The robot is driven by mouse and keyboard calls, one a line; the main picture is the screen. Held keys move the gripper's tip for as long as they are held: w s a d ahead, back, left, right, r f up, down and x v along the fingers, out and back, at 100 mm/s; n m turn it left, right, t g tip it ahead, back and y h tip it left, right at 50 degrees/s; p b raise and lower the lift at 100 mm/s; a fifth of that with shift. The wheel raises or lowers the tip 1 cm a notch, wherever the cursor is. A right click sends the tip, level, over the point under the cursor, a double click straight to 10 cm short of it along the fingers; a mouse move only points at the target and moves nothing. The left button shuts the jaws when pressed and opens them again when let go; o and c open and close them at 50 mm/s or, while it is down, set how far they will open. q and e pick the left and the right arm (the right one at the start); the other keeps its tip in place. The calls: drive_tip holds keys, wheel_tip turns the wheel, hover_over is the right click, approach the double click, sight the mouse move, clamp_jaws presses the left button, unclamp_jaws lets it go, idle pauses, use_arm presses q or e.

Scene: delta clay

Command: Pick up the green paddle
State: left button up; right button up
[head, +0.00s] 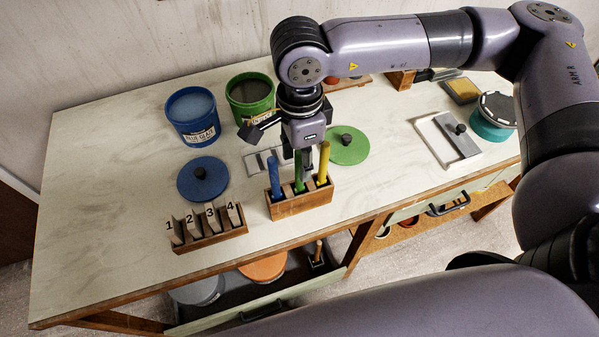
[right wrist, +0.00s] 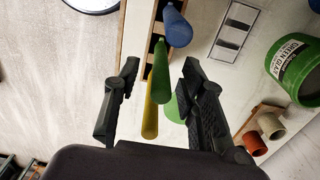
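The green paddle (head: 298,172) stands upright in a wooden rack (head: 303,205), between a blue paddle (head: 275,178) and a yellow paddle (head: 323,163). My right gripper (head: 283,148) is above and behind the rack, its fingers spread. In the right wrist view, the open gripper (right wrist: 160,68) has the green paddle (right wrist: 160,72) showing between its fingers, with gaps on both sides. The yellow paddle (right wrist: 150,112) also shows between the fingers, and the blue paddle (right wrist: 177,27) lies beyond the tips. No contact is visible. My left gripper is not in view.
Behind the rack are a blue bucket (head: 192,115), a green bucket (head: 250,97) and a green lid (head: 346,146). A blue lid (head: 203,180) and numbered wooden holder (head: 210,237) stand left. An open drawer (head: 255,308) is below. The table's left side is clear.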

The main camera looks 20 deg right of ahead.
sight(299, 181)
drive_tip(key=shift+f, duration=1.35)
drive_tip(key=shift+c, duration=0.5)
clamp_jaws()
